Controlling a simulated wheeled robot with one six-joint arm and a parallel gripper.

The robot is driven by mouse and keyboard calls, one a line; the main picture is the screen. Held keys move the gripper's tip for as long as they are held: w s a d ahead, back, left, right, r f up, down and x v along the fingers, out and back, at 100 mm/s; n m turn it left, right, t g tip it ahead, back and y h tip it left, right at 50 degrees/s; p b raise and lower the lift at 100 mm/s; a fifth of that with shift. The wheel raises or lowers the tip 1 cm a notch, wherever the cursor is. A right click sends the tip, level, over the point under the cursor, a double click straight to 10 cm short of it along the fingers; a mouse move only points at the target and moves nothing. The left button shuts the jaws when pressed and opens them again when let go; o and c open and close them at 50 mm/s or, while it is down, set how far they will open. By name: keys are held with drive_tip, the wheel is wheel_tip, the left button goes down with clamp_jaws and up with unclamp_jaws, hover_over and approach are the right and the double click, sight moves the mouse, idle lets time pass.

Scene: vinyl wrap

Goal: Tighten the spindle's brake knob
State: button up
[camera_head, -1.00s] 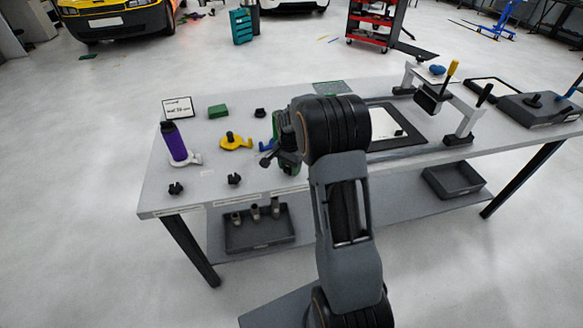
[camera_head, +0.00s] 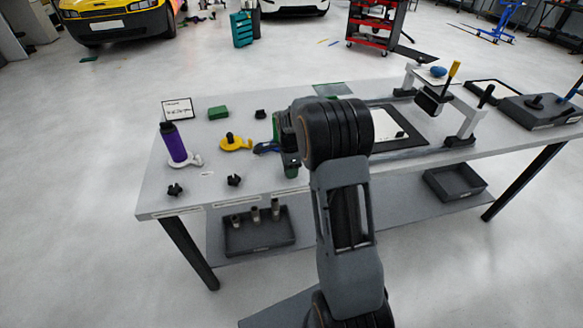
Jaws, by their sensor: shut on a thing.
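A purple vinyl roll (camera_head: 176,146) stands upright on a white hooked base (camera_head: 194,160) at the table's left. A yellow hooked base (camera_head: 236,144) with a black knob on top sits to its right. Three black knobs stand apart: one front left (camera_head: 175,190), one front middle (camera_head: 234,180) and one further back (camera_head: 260,114).
A green block (camera_head: 218,112) and a small sign (camera_head: 177,109) stand at the back left. A black-framed panel (camera_head: 400,149) and a grey stand with a yellow-handled tool (camera_head: 454,70) are to the right. Grey bins (camera_head: 260,243) are on the lower shelf.

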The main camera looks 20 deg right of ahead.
drive_tip(key=shift+d, duration=0.15)
idle(0.4)
drive_tip(key=o, duration=0.7)
drive_tip(key=shift+s+d, duration=0.1)
drive_tip(key=shift+s, duration=0.05)
drive_tip(key=shift+o, duration=1.1)
drive_tip(key=shift+a, duration=0.2)
drive_tip(key=shift+r, duration=0.2)
wheel_tip(320, 180, up, 14)
drive_tip(key=shift+f, duration=0.25)
